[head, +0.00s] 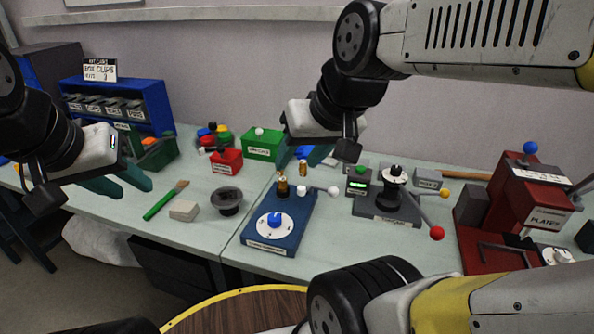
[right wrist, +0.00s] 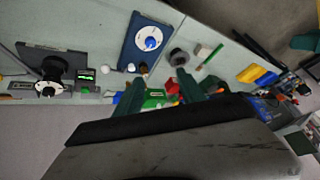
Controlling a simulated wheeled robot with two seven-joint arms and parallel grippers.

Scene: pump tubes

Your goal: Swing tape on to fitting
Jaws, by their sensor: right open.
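A blue station (head: 285,222) with a white dial and blue knob stands on the table; it also shows in the right wrist view (right wrist: 138,48). A brass fitting (head: 282,188) stands upright at its back left. A small white piece (head: 300,190), possibly the tape, sits just right of the fitting, beside a lever with a white ball (head: 333,191). My right gripper (head: 303,158) is open above and behind the station; its two fingers are apart in the right wrist view (right wrist: 160,88). My left gripper (head: 120,184) hangs empty at the left, fingers apart.
A second brass piece (head: 303,168) shows near the right fingers. A green box (head: 263,144), red box (head: 227,160), dark cup (head: 227,201) and green brush (head: 162,203) lie to the left. A black press (head: 390,192) with a red-ball lever and a red machine (head: 520,190) stand right.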

